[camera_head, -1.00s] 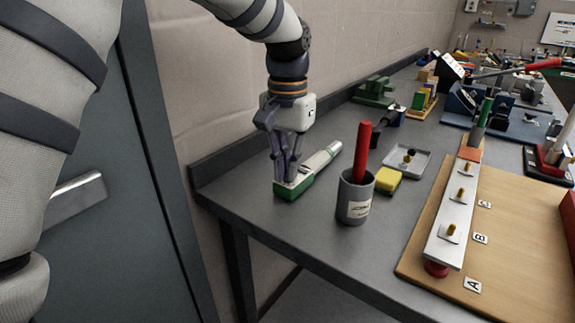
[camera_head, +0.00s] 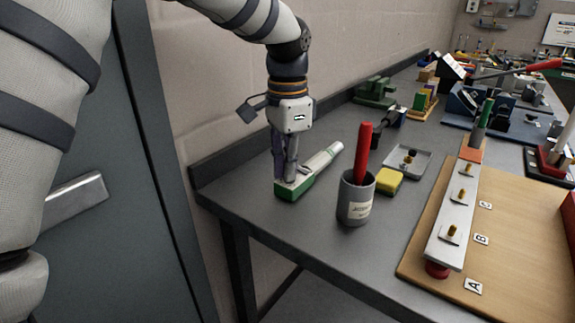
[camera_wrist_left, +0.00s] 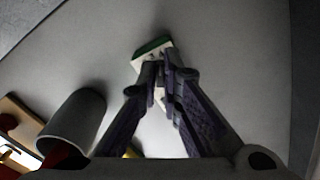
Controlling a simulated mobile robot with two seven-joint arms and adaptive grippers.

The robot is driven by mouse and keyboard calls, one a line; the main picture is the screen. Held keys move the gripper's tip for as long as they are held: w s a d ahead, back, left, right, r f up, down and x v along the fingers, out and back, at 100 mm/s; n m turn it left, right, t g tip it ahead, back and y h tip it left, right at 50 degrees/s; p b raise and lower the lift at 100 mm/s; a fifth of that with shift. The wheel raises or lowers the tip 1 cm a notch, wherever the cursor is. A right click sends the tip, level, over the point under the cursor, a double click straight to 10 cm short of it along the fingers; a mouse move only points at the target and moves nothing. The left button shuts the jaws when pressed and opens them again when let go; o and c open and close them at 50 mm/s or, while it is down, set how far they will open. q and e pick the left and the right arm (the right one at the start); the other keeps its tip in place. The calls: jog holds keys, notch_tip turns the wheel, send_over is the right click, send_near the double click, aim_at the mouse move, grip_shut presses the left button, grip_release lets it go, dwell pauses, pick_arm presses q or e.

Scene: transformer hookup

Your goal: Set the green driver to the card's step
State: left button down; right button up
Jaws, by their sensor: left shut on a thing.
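The green driver (camera_head: 294,190) lies on the grey bench near its left edge, with a green body, a white top and a silver barrel (camera_head: 320,161) pointing to the upper right. In the left wrist view its green end (camera_wrist_left: 152,46) and white part show just beyond my fingers. My left gripper (camera_head: 285,177) points down over the body, its fingers (camera_wrist_left: 161,75) close together on a small part on top that they mostly hide. The step marks are too small to read. I cannot pick out the card for certain. My right gripper does not show.
A grey cup (camera_head: 355,200) with a red-handled tool (camera_head: 363,150) stands right of the driver, beside a yellow sponge-like block (camera_head: 389,181) and a small tray (camera_head: 408,160). A wooden board (camera_head: 500,228) with a metal bar lies further right. The wall runs behind.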

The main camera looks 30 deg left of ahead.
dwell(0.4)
pick_arm(q)
jog(key=c, duration=1.8)
grip_release()
jog(key=shift+o, duration=0.2)
notch_tip(320, 180, up, 12)
